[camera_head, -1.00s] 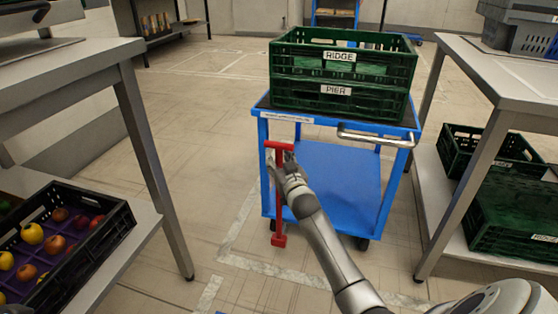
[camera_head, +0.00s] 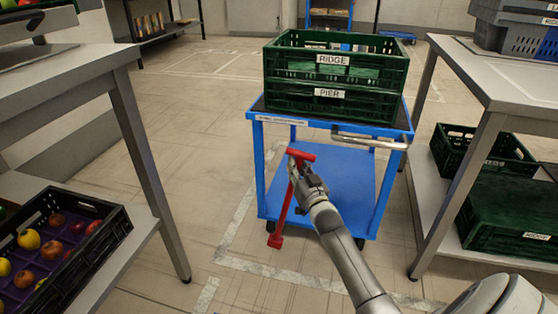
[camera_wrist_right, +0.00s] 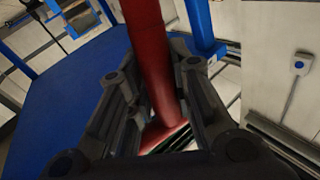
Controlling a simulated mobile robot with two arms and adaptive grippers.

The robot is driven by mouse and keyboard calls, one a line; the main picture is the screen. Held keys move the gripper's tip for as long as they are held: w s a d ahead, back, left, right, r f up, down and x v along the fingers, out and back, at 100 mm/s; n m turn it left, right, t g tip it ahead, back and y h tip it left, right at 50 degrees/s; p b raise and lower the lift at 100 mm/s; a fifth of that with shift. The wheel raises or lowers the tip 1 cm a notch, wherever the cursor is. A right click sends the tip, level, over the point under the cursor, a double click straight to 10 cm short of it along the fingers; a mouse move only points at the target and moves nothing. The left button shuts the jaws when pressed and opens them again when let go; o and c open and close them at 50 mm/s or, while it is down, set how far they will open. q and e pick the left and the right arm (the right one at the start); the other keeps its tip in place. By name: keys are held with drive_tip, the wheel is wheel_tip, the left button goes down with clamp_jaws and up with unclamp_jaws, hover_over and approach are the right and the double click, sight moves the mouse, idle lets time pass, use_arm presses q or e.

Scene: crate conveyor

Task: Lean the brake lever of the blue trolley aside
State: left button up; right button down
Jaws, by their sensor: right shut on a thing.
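The blue trolley (camera_head: 330,179) stands in the middle of the head view. Its red brake lever (camera_head: 283,212) is at the trolley's front left corner, with a crossbar at its top. The lever tilts, its top leaning to the right of its foot. My right gripper (camera_head: 301,178) is shut on the lever just below the crossbar. In the right wrist view the red shaft (camera_wrist_right: 150,60) runs between the two fingers (camera_wrist_right: 158,105). My left gripper is not in view.
Two stacked green crates, RIDGE (camera_head: 334,62) and PIER (camera_head: 330,100), sit on the trolley's top. A steel table (camera_head: 70,55) stands at left, with a fruit crate (camera_head: 115,225) on its lower shelf. Another table (camera_head: 490,75) stands close at right. The floor left of the trolley is clear.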

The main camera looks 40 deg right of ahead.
drive_tip(key=shift+m+t+h, duration=0.3)
drive_tip(key=shift+m+t, duration=0.1)
drive_tip(key=shift+m, duration=0.3)
drive_tip(key=s+d, duration=0.1)
drive_tip(key=s+d+f, duration=0.1)
drive_tip(key=s+d, duration=0.1)
drive_tip(key=shift+s+f, duration=0.2)
drive_tip(key=shift+s, duration=0.05)
drive_tip(key=c, duration=1.6)
unclamp_jaws()
drive_tip(key=shift+s+d, duration=0.1)
drive_tip(key=o, duration=0.3)
drive_tip(key=shift+s+d, duration=0.1)
drive_tip(key=shift+d, duration=0.05)
drive_tip(key=v, duration=1.2)
